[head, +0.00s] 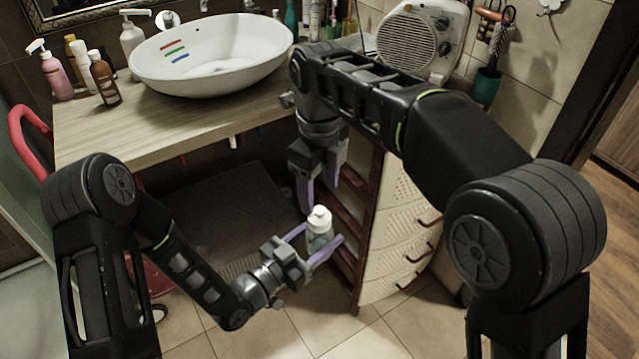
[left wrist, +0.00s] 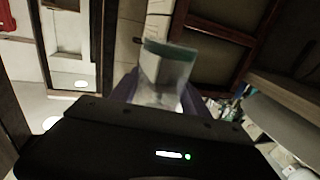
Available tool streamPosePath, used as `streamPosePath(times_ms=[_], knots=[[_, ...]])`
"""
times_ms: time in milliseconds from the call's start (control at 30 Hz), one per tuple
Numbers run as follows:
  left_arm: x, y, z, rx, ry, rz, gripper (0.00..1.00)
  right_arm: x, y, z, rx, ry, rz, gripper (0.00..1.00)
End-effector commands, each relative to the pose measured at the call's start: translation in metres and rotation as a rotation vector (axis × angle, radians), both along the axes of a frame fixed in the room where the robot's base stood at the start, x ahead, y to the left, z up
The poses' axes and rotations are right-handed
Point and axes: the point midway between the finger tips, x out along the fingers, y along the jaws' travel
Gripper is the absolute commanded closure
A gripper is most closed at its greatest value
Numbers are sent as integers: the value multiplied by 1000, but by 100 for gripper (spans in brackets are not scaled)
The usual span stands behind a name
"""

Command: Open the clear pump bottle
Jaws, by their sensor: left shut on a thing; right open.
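The clear pump bottle (head: 319,240) has a white top and is held upright in front of the drawer cabinet. My left gripper (head: 316,248) is shut on its body from the left. In the left wrist view the bottle's clear body (left wrist: 165,75) stands between the purple fingers, with a teal edge at its far end. My right gripper (head: 318,198) points down from above with its fingers apart, close over the white top. Whether a right finger touches the top cannot be told.
A wooden counter (head: 130,130) carries a white basin (head: 215,60) and several bottles, among them a pink pump bottle (head: 55,75). A drawer cabinet (head: 400,230) stands right behind the grippers. A fan heater (head: 420,38) stands at the back. The tiled floor in front is clear.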

Motion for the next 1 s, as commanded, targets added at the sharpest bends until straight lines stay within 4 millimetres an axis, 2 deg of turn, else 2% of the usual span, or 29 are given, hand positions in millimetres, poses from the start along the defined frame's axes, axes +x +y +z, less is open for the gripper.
streamPosePath(times_ms=[300,500,833,1000], knots=[[0,0,0,0,0,0,100,-1,-1,-45,-2,4,1,38],[0,0,0,-1,-1,0,100,0,0,-67,0,1,0,38],[0,0,0,0,0,0,100,0,0,-72,0,0,0,38],[0,0,0,-1,-1,0,100,0,0,-71,0,0,0,51]])
